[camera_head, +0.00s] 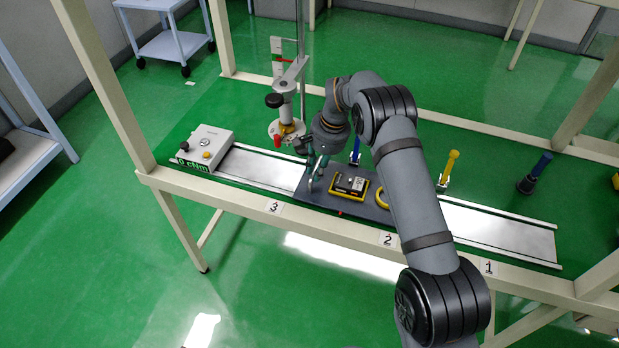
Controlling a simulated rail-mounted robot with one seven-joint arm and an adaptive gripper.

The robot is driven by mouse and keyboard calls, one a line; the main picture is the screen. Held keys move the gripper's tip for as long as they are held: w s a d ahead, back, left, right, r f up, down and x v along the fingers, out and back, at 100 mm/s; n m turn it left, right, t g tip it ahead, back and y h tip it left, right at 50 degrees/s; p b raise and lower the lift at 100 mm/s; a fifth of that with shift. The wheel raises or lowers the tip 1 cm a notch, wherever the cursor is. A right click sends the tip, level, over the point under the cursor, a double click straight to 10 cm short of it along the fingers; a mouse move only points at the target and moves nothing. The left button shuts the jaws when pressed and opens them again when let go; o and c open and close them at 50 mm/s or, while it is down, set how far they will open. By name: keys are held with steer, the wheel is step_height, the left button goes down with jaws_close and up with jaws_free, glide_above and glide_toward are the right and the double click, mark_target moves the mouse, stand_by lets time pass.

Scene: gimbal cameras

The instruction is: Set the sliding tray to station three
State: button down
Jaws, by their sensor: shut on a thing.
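The sliding tray (350,207) is a dark grey plate on a metal rail track (262,169). It carries a yellow-framed device (348,187) and a yellow ring (382,198). A small red mark (340,212) at its front edge lies between the station 3 label (273,207) and the station 2 label (387,239). My gripper (316,178) is low over the tray's left end, left of the device. It is shut on what looks like the tray's upright handle (311,186); the fingers partly hide the grip.
The station 1 label (488,267) is on the right. A control box (207,147) stands at the track's left end. A vertical tool on a stand (286,112) rises behind the track. Yellow (449,168) and blue (537,172) handled tools stand behind. The track left of the tray is clear.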

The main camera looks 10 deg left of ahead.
steer(key=c, duration=1.6)
jaws_free()
steer(key=shift+d+r, duration=0.1)
steer(key=r, duration=0.4)
steer(key=d+r, duration=0.1)
steer(key=r, duration=0.2)
steer(key=d+r, duration=0.1)
steer(key=r, duration=0.3)
steer(key=shift+s+d+r, duration=0.15)
steer(key=shift+r, duration=0.15)
steer(key=shift+c, duration=0.3)
